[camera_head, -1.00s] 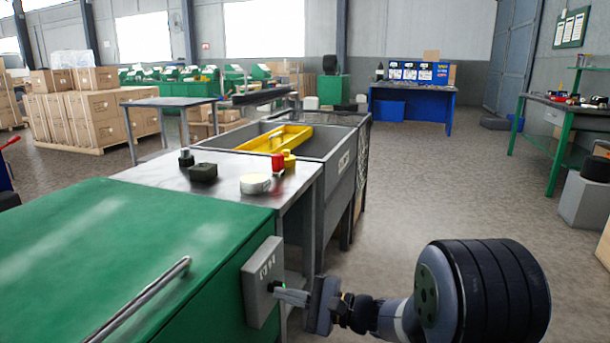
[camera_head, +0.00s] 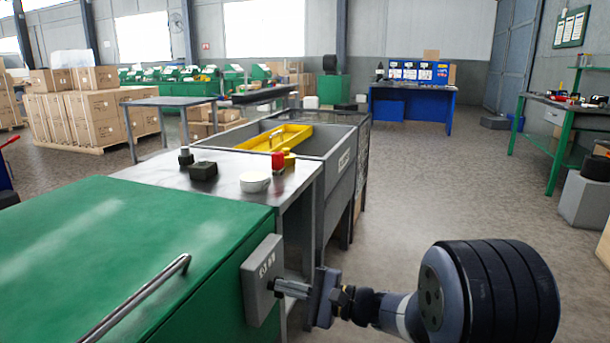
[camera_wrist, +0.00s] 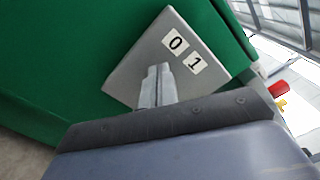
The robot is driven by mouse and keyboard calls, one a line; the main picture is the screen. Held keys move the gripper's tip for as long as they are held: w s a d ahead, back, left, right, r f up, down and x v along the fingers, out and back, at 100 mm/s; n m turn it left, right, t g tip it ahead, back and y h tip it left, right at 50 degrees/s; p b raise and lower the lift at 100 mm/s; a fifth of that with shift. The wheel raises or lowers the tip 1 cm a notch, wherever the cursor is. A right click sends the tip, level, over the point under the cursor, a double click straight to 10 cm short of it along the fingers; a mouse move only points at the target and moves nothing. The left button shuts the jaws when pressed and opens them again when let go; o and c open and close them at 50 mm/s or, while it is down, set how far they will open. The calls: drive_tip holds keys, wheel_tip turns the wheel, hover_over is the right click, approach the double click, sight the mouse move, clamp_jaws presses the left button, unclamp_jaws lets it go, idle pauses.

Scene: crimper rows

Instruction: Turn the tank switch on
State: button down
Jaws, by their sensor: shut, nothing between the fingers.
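The tank switch is a grey box (camera_head: 262,275) on the side of the green tank (camera_head: 150,240). In the wrist view the box (camera_wrist: 135,72) has white labels reading 0 and 1 on its face. My gripper (camera_head: 276,286) is shut and empty, its fingertips at the lower right part of the box face. In the wrist view my gripper (camera_wrist: 159,70) points at the face just beside the 0 label. The fingers hide the switch's moving part, so its position and any contact cannot be told.
A metal handle (camera_head: 140,300) lies along the tank top. Behind the tank stands a metal table (camera_head: 225,170) with a white bowl (camera_head: 255,182), a red item (camera_head: 277,160) and dark blocks. A grey sink (camera_head: 335,150) holds a yellow tray.

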drive_tip(key=shift+s+r, duration=0.15)
drive_tip(key=shift+r, duration=0.05)
drive_tip(key=v, duration=0.6)
drive_tip(key=shift+b, duration=0.35)
drive_tip(key=shift+w+a+f+b, duration=0.1)
drive_tip(key=shift+a+f, duration=0.2)
drive_tip(key=shift+a, duration=0.75)
drive_tip(key=shift+w+a+f+b, duration=0.15)
drive_tip(key=shift+a+f, duration=0.15)
drive_tip(key=shift+a, duration=0.75)
drive_tip(key=shift+a+f+b, duration=0.1)
drive_tip(key=shift+a+f, duration=0.2)
drive_tip(key=shift+a, duration=0.75)
drive_tip(key=shift+w+d+f, duration=0.15)
drive_tip(key=shift+w+d, duration=0.05)
drive_tip(key=shift+w, duration=0.3)
drive_tip(key=shift+w+d+r+b, duration=0.1)
drive_tip(key=shift+w+r+b, duration=0.25)
drive_tip(key=shift+r+b, duration=0.45)
